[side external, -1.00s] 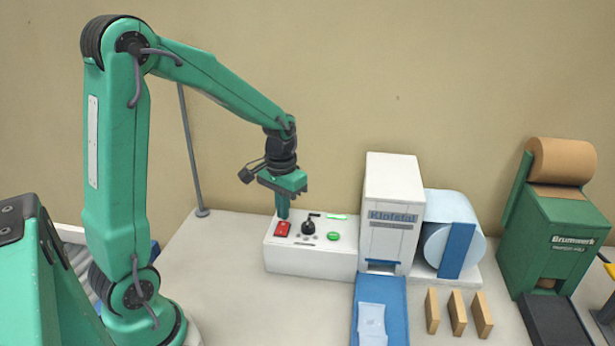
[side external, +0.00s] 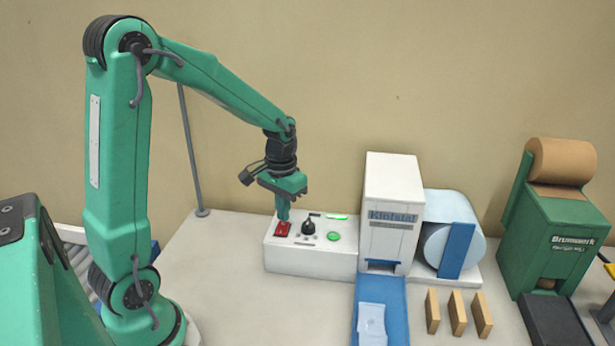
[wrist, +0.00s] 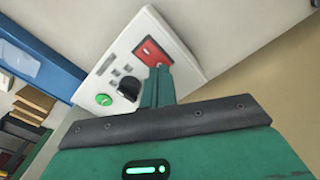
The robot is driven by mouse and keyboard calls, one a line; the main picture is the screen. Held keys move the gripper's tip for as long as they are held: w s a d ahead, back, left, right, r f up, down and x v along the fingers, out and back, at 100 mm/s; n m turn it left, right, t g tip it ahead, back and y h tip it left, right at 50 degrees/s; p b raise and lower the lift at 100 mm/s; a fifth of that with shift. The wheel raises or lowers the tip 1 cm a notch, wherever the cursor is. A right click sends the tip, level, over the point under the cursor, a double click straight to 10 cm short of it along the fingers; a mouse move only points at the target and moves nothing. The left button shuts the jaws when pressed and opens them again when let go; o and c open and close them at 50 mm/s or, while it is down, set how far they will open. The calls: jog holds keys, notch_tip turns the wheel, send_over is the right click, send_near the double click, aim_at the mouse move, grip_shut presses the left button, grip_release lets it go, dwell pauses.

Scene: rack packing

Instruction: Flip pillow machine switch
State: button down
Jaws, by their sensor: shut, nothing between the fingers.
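The pillow machine is a white unit (side external: 391,180) with a low white control box (side external: 300,264) on its left. The box top carries a red rocker switch (side external: 282,229), a black knob (side external: 308,227), a green button (side external: 333,236) and a lit green strip. My gripper (side external: 283,217) is shut and empty, pointing down with its fingertips at the red switch's far edge. In the wrist view the closed fingers (wrist: 158,72) reach the edge of the red switch (wrist: 151,52); I cannot tell whether they touch it. The knob and green button (wrist: 104,99) are clear of the fingers.
A blue chute (side external: 383,300) with a clear air pillow on it runs out from the machine's front. Several tan blocks (side external: 457,312) stand to its right. A blue film roll (side external: 452,230) and a green paper machine (side external: 555,235) are further right. The table left of the box is bare.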

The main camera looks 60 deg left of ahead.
aim_at(283, 226)
jog(key=shift+f, duration=0.7)
dwell(0.6)
jog(key=shift+r, duration=3.55)
jog(key=s+d+r+m+t, duration=0.3)
jog(key=s+d+r+t, duration=0.2)
jog(key=s+d, duration=0.5)
jog(key=shift+s+d+r+t, duration=0.15)
jog(key=shift+s+r+t, duration=0.15)
jog(key=shift+s+r, duration=0.95)
jog(key=shift+s+f, duration=0.1)
